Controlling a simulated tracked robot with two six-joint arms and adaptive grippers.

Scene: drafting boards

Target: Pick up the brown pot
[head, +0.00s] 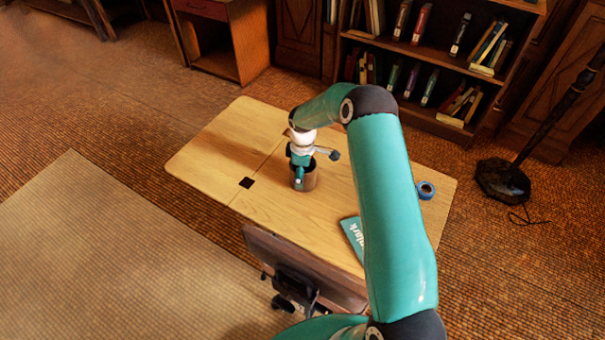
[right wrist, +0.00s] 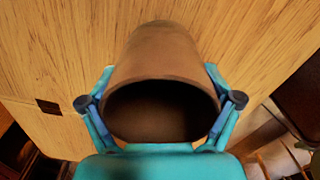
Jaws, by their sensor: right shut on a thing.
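The brown pot (head: 309,182) is at the middle of the light wooden table (head: 215,150) in the head view. It looks upright, and I cannot tell whether its base touches the table. In the right wrist view the pot (right wrist: 160,50) fills the middle, its dark open mouth facing the camera. My right gripper (head: 300,172) comes down on it from above and partly hides it in the head view. In the right wrist view the right gripper (right wrist: 159,72) has one finger on each side of the pot, shut on it. My left gripper is not in view.
A teal book (head: 352,232) and a blue tape roll (head: 426,190) lie on the table's right part. A small black square (head: 246,182) is left of the pot. A chair (head: 300,262) stands at the near edge. The table's left part is clear.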

